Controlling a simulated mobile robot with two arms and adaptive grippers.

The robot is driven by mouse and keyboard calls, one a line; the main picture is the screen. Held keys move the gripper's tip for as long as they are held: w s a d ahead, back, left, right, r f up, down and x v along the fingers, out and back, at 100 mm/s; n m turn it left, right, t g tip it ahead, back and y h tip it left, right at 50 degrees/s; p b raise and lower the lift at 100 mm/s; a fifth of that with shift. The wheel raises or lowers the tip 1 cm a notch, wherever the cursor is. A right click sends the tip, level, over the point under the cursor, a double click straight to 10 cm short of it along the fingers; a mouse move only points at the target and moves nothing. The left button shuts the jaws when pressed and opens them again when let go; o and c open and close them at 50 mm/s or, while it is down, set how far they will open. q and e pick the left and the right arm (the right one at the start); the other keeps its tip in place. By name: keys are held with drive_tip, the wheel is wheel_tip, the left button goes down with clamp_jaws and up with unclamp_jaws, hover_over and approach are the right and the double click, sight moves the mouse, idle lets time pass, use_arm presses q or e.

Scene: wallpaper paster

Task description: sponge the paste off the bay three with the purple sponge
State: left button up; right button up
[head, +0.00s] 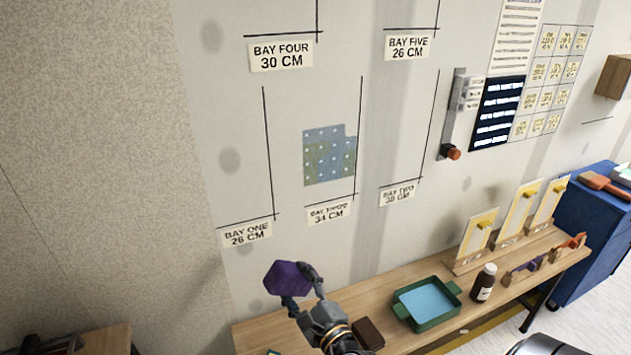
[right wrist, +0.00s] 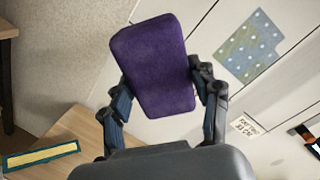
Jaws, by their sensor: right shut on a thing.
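The purple sponge (head: 287,279) is held in my right gripper (head: 302,288), which is shut on it, in front of the wall below the bay labels. In the right wrist view the sponge (right wrist: 153,65) sits between both fingers. The paste patch (head: 329,155) is a blue-green, dotted area on the wall above the bay three label (head: 328,213), whose print is blurred. The patch also shows at the upper right of the right wrist view (right wrist: 249,46). The sponge is apart from the patch, below and left of it in the head view. My left gripper is not in view.
A wooden bench (head: 395,337) runs along the wall below, with a green tray (head: 427,302) of blue liquid, a dark bottle (head: 484,283) and upright boards (head: 510,219). A blue cabinet (head: 590,240) stands at right. The wall around the patch is mostly clear.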

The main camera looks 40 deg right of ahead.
use_arm(q)
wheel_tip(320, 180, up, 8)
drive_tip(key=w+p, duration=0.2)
drive_tip(key=p, duration=0.4)
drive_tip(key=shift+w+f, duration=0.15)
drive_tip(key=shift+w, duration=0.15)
use_arm(e)
drive_tip(key=w+d+r+m+h, duration=0.1)
drive_tip(key=w+d+r+m, duration=0.3)
drive_tip(key=w+d+m, duration=0.2)
drive_tip(key=w+d+r+m+h, duration=0.1)
drive_tip(key=w+d+r+m, duration=0.4)
drive_tip(key=w+d, duration=0.4)
drive_tip(key=w+m, duration=0.1)
drive_tip(key=w, duration=0.5)
drive_tip(key=shift+w+d+h, duration=0.15)
drive_tip(key=shift+d+h, duration=0.25)
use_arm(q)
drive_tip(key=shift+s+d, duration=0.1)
use_arm(e)
drive_tip(key=shift+r, duration=0.15)
drive_tip(key=shift+x, duration=1.25)
drive_tip(key=shift+d+r, duration=0.1)
